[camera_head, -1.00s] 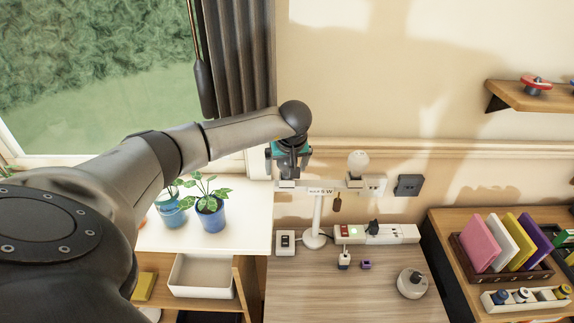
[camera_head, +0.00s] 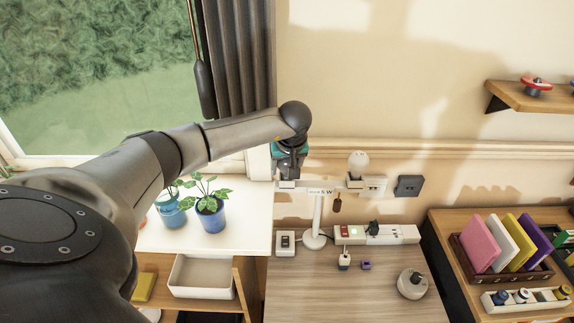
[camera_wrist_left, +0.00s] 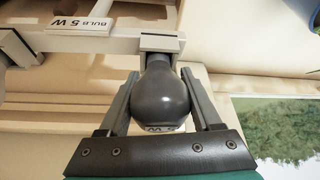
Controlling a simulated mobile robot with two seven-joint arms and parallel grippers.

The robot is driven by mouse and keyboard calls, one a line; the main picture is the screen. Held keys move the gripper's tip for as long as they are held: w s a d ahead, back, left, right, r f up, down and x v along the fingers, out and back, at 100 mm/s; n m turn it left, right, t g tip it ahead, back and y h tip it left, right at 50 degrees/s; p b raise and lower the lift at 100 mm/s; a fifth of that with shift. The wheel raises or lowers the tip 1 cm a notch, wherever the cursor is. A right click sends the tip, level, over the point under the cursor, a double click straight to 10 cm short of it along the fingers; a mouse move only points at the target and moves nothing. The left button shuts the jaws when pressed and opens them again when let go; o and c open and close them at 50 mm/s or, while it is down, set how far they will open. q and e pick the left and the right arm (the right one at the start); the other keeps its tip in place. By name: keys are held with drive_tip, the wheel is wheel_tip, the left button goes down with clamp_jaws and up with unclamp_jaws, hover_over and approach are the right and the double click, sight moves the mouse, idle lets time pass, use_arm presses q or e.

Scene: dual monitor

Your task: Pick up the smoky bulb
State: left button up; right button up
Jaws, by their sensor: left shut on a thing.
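The smoky bulb (camera_wrist_left: 162,98) is a dark grey, glossy globe in the left wrist view. Its neck end is at the socket on one end of the white lamp stand's crossbar (camera_wrist_left: 95,43). My left gripper has its two fingers on either side of the bulb, shut on it; it shows in the left wrist view (camera_wrist_left: 161,78) and in the head view (camera_head: 289,175). In the head view the gripper hides the bulb. The white stand (camera_head: 317,215) is upright on the desk. A white bulb (camera_head: 358,160) stands on the crossbar's other end. My right gripper is not in view.
Potted plants (camera_head: 211,215) stand at the left. Books (camera_head: 480,243) stand at the right. The wall is close behind the stand.

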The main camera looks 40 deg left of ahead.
use_arm(q)
wheel_tip(320, 180, up, 25)
drive_tip(key=p, duration=0.7)
drive_tip(key=shift+r, duration=0.15)
idle(1.1)
